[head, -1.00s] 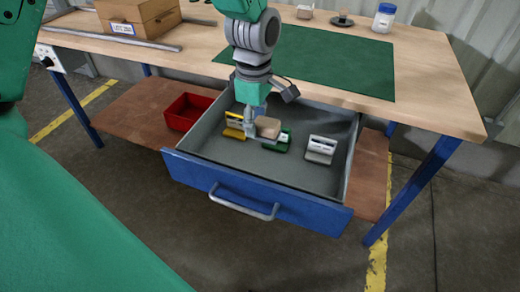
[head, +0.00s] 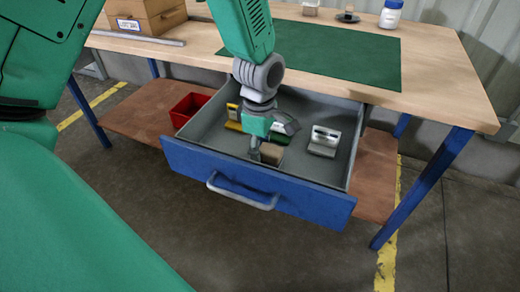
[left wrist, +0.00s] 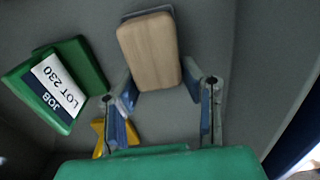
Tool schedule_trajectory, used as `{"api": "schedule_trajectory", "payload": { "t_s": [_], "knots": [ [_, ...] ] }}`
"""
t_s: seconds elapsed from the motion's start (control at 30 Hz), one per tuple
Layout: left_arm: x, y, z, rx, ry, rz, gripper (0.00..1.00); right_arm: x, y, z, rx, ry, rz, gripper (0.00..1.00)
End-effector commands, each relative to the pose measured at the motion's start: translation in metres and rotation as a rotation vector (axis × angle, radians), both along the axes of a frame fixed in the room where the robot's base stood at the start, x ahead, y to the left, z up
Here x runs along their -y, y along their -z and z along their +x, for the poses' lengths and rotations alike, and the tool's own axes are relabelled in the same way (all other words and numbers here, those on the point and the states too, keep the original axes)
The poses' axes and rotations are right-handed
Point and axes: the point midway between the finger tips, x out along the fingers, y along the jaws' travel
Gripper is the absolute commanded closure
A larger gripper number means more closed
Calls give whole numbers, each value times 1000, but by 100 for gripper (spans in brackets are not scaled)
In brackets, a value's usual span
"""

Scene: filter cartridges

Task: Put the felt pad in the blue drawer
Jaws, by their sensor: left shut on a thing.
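The felt pad, a tan wood-topped block with a grey underside (head: 271,154), is in the left gripper, inside the open blue drawer (head: 300,201) near its front wall. In the left wrist view the block (left wrist: 149,48) has its near end between the two fingertips. My left gripper (head: 257,150) points down into the drawer and is shut on the block. I cannot tell whether the block touches the drawer floor. My right gripper is not in view.
The drawer also holds a yellow item (head: 233,119), a green item with a label (left wrist: 57,85) and a grey-white item (head: 324,142). A red bin (head: 188,107) sits on the lower shelf.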

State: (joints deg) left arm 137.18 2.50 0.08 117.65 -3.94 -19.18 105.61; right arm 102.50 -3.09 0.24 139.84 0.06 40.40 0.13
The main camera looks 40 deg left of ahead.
Motion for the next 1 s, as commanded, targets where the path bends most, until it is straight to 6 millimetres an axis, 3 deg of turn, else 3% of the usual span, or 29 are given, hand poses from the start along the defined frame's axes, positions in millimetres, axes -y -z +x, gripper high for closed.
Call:
{"api": "schedule_trajectory", "payload": {
  "t_s": [0.17,0.2,0.23,0.27,0.63,1.0],
  "knots": [
    [-4,4,-1,-3,-3,-6,94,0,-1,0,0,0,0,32],
    [-5,5,0,-2,-3,-7,59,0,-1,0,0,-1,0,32],
    [-5,5,-1,-2,-3,-7,48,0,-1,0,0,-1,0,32],
    [-5,5,0,-2,-3,-7,45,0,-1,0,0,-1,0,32],
    [0,-5,0,-1,-2,1,45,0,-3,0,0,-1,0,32],
    [-4,-80,0,1,-2,-3,45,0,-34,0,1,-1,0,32]
  ]
}}
